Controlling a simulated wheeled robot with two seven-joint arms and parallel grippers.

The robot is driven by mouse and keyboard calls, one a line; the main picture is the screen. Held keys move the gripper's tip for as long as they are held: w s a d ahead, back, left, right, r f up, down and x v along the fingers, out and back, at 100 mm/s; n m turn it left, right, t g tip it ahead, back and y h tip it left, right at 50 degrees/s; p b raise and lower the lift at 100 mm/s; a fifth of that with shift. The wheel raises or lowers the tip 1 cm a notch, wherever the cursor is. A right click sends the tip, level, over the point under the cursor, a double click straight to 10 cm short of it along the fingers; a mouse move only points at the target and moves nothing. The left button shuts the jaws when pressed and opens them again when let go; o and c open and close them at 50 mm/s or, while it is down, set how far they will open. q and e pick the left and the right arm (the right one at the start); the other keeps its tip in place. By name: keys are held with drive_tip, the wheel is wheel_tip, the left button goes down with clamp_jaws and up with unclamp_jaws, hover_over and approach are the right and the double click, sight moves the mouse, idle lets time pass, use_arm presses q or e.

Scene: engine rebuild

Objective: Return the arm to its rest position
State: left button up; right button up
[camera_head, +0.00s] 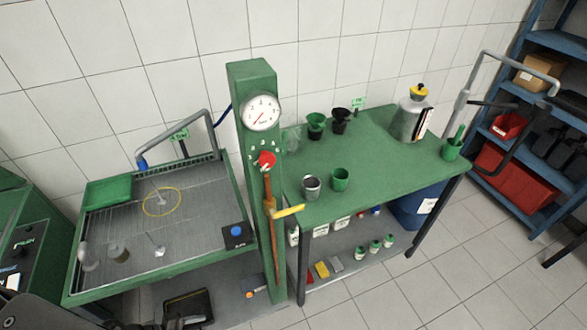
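A dark arm link, likely mine, enters at the bottom left corner. I do not make out my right gripper in this view.
The green wash tray (78,291) holds several small parts and a yellow ring (162,201). A green post (252,150) with a gauge stands beside it. A green bench (375,160) carries cups and a metal canister (409,122). Blue shelving (512,85) stands right; floor shows at lower right.

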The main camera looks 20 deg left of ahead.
use_arm(q)
drive_tip(key=s+a+f+n+g+y, duration=0.2)
drive_tip(key=s+a+n+y, duration=0.25)
drive_tip(key=a, duration=0.55)
drive_tip(key=s+a+f+n+g+y, duration=0.15)
drive_tip(key=s+a+n+y, duration=0.3)
drive_tip(key=a, duration=0.45)
drive_tip(key=s+a+f+n+g+y, duration=0.25)
drive_tip(key=s+a+n, duration=0.2)
drive_tip(key=a, duration=0.55)
drive_tip(key=s+d+f+n+h, duration=0.15)
drive_tip(key=d+f, duration=0.25)
drive_tip(key=d, duration=0.9)
drive_tip(key=s+d+f+n+h, duration=0.1)
drive_tip(key=s+d+f, duration=0.15)
drive_tip(key=d, duration=1.15)
drive_tip(key=s+d+f+n+h, duration=0.15)
drive_tip(key=d+f, duration=0.35)
drive_tip(key=d, duration=0.8)
wheel_tip(320, 180, down, 11)
drive_tip(key=b, duration=1.1)
drive_tip(key=shift+w+a+f+b, duration=0.15)
drive_tip(key=shift+w+a+b, duration=0.15)
drive_tip(key=shift+w+b, duration=0.15)
